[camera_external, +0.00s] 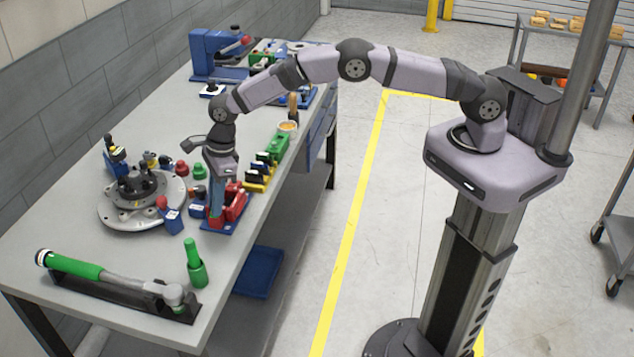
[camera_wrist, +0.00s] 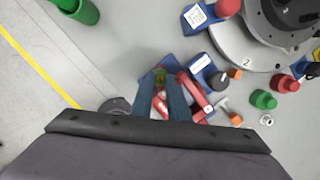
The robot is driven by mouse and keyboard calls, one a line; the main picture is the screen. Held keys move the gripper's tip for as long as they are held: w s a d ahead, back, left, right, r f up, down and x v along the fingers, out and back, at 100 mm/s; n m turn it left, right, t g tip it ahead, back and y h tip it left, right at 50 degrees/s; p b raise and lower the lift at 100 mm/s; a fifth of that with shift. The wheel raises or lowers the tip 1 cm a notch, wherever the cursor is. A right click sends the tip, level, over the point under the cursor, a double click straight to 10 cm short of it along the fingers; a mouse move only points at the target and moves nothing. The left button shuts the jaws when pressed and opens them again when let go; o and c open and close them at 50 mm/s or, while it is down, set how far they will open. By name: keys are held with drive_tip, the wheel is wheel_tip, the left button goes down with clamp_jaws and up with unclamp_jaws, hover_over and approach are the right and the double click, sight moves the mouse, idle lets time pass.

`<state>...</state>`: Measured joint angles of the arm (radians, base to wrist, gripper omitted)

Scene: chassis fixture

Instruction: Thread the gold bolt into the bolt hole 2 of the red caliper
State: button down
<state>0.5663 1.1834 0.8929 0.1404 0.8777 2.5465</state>
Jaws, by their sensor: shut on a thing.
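The red caliper (camera_external: 238,203) sits in a blue fixture on the bench near its right edge. It also shows in the wrist view (camera_wrist: 192,89), under and to the right of my fingers. My gripper (camera_external: 216,217) points down at the caliper's left side. In the wrist view my gripper (camera_wrist: 160,82) has its two blue fingers close together, shut on a small olive-gold piece (camera_wrist: 160,74) that looks like the gold bolt. The bolt is mostly hidden by the fingers in the external view. I cannot make out bolt hole 2 or whether the bolt touches it.
A round grey hub fixture (camera_external: 113,213) stands to the left of the caliper, with blue, red and green parts around it. A green-handled torque wrench (camera_external: 70,265) lies in a black holder at the front. A green cylinder (camera_external: 196,272) stands nearby.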

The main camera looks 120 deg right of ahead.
drive_tip(key=shift+a+m+h, duration=0.15)
drive_tip(key=shift+m+h, duration=0.25)
drive_tip(key=shift+m, duration=1.6)
drive_tip(key=c, duration=1.6)
unclamp_jaws()
drive_tip(key=shift+c, duration=0.2)
drive_tip(key=w+p+v, duration=0.1)
drive_tip(key=p+v, duration=0.3)
drive_tip(key=v, duration=0.3)
drive_tip(key=shift+w+d+r, duration=0.3)
drive_tip(key=shift+r, duration=0.3)
